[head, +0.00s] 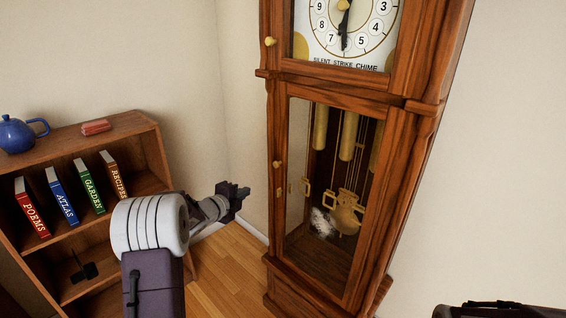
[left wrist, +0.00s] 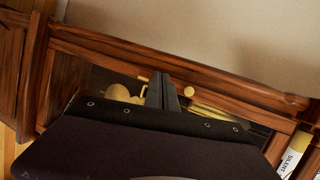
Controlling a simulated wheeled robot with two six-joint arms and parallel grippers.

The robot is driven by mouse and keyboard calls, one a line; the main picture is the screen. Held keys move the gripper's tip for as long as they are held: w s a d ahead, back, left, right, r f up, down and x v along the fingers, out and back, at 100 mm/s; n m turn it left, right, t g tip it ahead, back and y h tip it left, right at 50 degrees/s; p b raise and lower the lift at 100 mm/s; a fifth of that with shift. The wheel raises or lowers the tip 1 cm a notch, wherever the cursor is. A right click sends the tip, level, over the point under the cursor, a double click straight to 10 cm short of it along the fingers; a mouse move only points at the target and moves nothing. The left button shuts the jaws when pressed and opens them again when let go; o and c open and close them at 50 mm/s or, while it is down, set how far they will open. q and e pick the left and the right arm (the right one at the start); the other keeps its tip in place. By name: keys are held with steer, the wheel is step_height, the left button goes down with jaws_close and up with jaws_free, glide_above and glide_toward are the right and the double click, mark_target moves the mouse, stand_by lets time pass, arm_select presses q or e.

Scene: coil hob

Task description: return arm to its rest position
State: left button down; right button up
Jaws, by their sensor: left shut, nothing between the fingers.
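My left arm comes in from the bottom of the head view, with a white ringed joint. My left gripper (head: 240,190) is at its far end, just left of the tall wooden clock (head: 384,210). It appears small and dark there, in front of the wall corner. In the left wrist view the two fingers (left wrist: 163,90) are together with nothing between them, and the clock case lies beyond them. The wrist housing hides part of the clock. I do not make out my right gripper.
The clock's lower glazed door (head: 330,108) looks shut; a brass pendulum (head: 345,215) hangs behind it. At left stands a wooden bookshelf (head: 140,125) with several books, a blue teapot (head: 16,135) and a red item (head: 96,127) on top. Bare wood floor (head: 228,268) lies between.

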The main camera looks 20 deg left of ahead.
arm_select(q)
steer(key=s+d+r+n+h, duration=0.1)
steer(key=s+d+r, duration=0.15)
steer(key=d, duration=0.55)
steer(key=s+d+r, duration=0.1)
steer(key=d+r, duration=0.2)
steer(key=d, duration=0.5)
steer(key=s+f+n+g+y, duration=0.1)
steer(key=s+f+n+g, duration=0.7)
steer(key=s, duration=0.8)
steer(key=s+f+n+g+y, duration=0.2)
steer(key=s+f+n+g, duration=0.3)
steer(key=s+f+n, duration=0.8)
step_height(320, 180, up, 15)
steer(key=s+m+p, duration=0.1)
steer(key=m+p, duration=0.1)
steer(key=p, duration=1.1)
steer(key=shift+s, duration=0.3)
steer(key=shift+a+r, duration=0.1)
